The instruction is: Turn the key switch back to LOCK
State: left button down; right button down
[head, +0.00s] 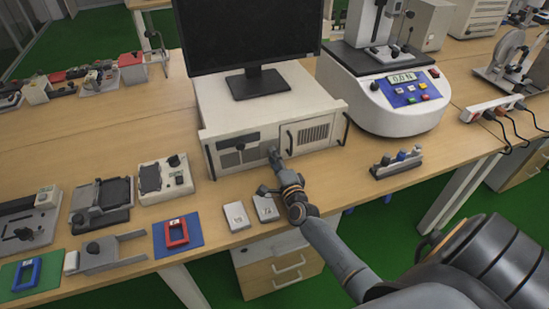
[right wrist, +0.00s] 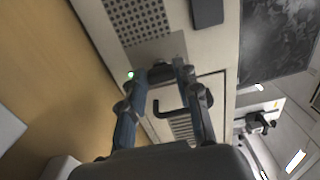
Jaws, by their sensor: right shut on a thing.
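The beige rack-type computer case (head: 230,110) sits on the wooden bench under a monitor. My right gripper (head: 274,155) reaches its front panel near the middle, left of a black pull handle. In the right wrist view my right gripper (right wrist: 163,74) has its fingertips close together at a plain panel patch between a perforated grille and the handle. It is shut on the key switch, which the fingertips hide, so its angle and its LOCK marking cannot be read. A small green light (right wrist: 130,74) glows beside the fingertips. My left gripper is not in view.
Two small light boxes (head: 236,215) lie at the bench edge, left of my right forearm. A black handle (right wrist: 168,106) stands out from the case close to the gripper. A tester (head: 385,95) with a digital display and a tool rack (head: 398,163) stand to the right.

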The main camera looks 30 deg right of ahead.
dwell(0.4)
jog(key=c, duration=1)
grip_release()
jog(key=shift+o, duration=0.2)
jog(key=shift+s, duration=0.1)
jog(key=v, duration=1.2)
jog(key=shift+a, duration=0.1)
